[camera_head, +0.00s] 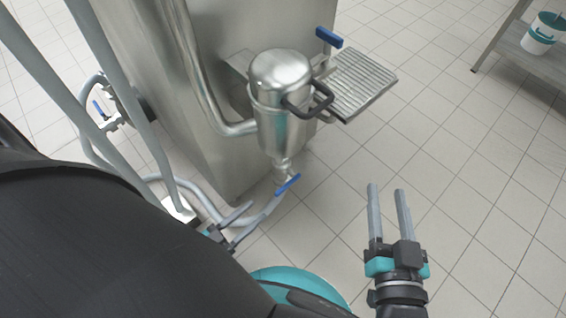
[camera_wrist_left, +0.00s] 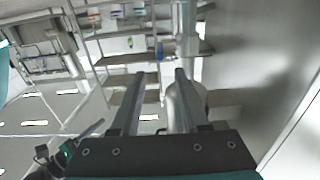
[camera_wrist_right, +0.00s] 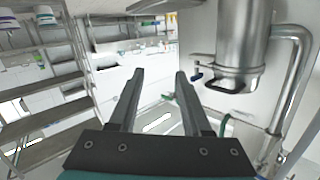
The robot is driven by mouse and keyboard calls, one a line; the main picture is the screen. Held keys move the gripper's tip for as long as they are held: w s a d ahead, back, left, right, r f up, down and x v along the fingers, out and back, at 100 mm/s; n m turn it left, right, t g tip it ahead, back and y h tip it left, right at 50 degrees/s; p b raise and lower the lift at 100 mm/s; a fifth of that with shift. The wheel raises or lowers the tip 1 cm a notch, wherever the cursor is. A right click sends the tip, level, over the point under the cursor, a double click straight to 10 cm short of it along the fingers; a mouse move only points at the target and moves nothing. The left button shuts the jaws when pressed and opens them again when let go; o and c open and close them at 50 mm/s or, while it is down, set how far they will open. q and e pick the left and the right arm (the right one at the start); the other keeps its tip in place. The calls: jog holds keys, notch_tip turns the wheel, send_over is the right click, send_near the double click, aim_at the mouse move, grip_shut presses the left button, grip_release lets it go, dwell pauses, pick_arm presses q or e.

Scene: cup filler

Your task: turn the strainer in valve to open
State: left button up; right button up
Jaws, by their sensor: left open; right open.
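The steel strainer (camera_head: 282,100) has a domed lid and a black loop handle, and stands against the steel filler cabinet. A blue valve handle (camera_head: 288,184) slants under its outlet. Another blue valve handle (camera_head: 100,110) is on the pipe at the left. A third blue handle (camera_head: 329,37) is behind the strainer. I cannot tell which is the in valve. My left gripper (camera_head: 243,222) is open and empty, below and left of the outlet handle, partly hidden by my body. My right gripper (camera_head: 389,190) is open and empty over the floor, right of the strainer.
A slotted drip tray (camera_head: 362,82) sticks out right of the strainer. Grey hoses (camera_head: 190,190) run low between the left pipe and the outlet. A shelf (camera_head: 530,50) with a white and teal bucket (camera_head: 543,34) is at the far right. Tiled floor at the right is clear.

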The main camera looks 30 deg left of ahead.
aim_at(275, 195)
pick_arm(q)
jog(key=x, duration=1.1)
jog(key=shift+b, duration=0.3)
grip_shut()
dwell(0.8)
